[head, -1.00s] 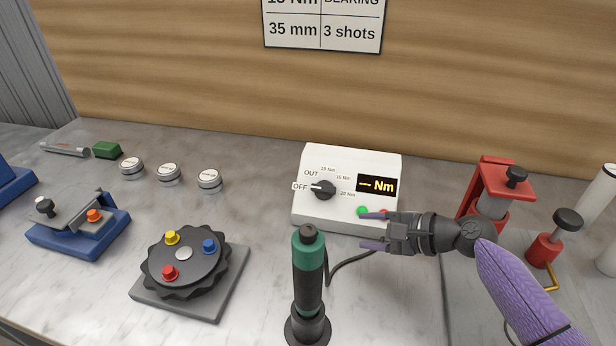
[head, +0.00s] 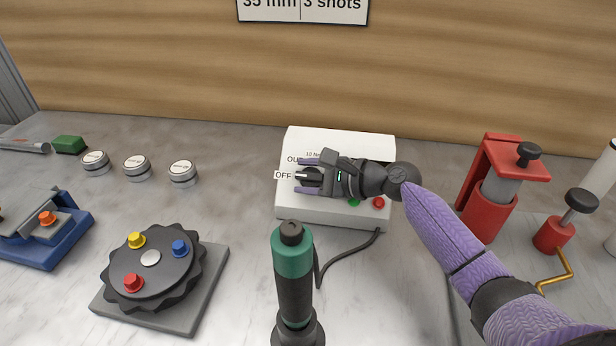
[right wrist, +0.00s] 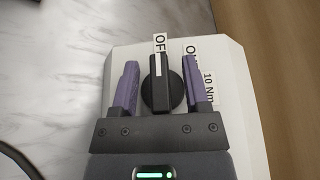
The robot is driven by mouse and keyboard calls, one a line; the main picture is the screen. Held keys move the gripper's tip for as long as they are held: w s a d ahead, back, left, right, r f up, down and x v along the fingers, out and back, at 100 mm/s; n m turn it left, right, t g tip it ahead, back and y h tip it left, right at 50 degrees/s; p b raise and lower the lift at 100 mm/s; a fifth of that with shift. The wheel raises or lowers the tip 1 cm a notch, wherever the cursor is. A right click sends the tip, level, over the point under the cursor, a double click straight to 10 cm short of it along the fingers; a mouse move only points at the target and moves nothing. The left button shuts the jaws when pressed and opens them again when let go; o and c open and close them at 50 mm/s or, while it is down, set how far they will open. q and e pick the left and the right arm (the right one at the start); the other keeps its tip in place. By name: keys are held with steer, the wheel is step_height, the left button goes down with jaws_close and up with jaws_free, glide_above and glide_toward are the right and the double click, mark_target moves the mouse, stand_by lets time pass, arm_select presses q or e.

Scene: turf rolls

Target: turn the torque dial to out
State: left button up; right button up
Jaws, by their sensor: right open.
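The torque dial (right wrist: 158,85) is a black round knob with a raised bar and a white pointer line. It sits on the white controller box (head: 335,211), and its pointer is at the OFF label (head: 283,175). The OUT label beside it is partly covered by my gripper. My right gripper (head: 307,176) is open, with its purple fingers on either side of the dial's bar; the right wrist view also shows a finger on each side (right wrist: 158,88), with gaps to the bar. The display is hidden behind my gripper. My left gripper is not in view.
A green-topped screwdriver (head: 292,260) stands in front of the box, with a black cable beside it. A red press (head: 490,195) stands at the right. A black indexing disc (head: 150,275) and several silver-rimmed caps (head: 183,172) are at the left.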

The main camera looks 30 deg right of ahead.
jaws_close()
steer(key=shift+t, duration=0.3)
steer(key=shift+r+m+t+h+p, duration=0.1)
steer(key=shift+m+t+h+p, duration=0.25)
steer(key=shift+m+p, duration=0.3)
steer(key=shift+m+t+h+p, duration=0.35)
steer(key=shift+m+t, duration=0.4)
steer(key=shift+m+t+h, duration=0.9)
steer(key=shift+m+t, duration=0.3)
steer(key=m+t+h, duration=0.1)
steer(key=m+t+h+b, duration=0.1)
steer(key=m+h, duration=0.1)
steer(key=shift+f+m, duration=0.2)
steer(key=shift+m, duration=0.1)
steer(key=shift+t+b, duration=0.3)
steer(key=shift+b, duration=0.05)
steer(key=shift+d+r+m+h, duration=0.1)
steer(key=shift+m+h, duration=0.4)
steer(key=shift+h, duration=0.2)
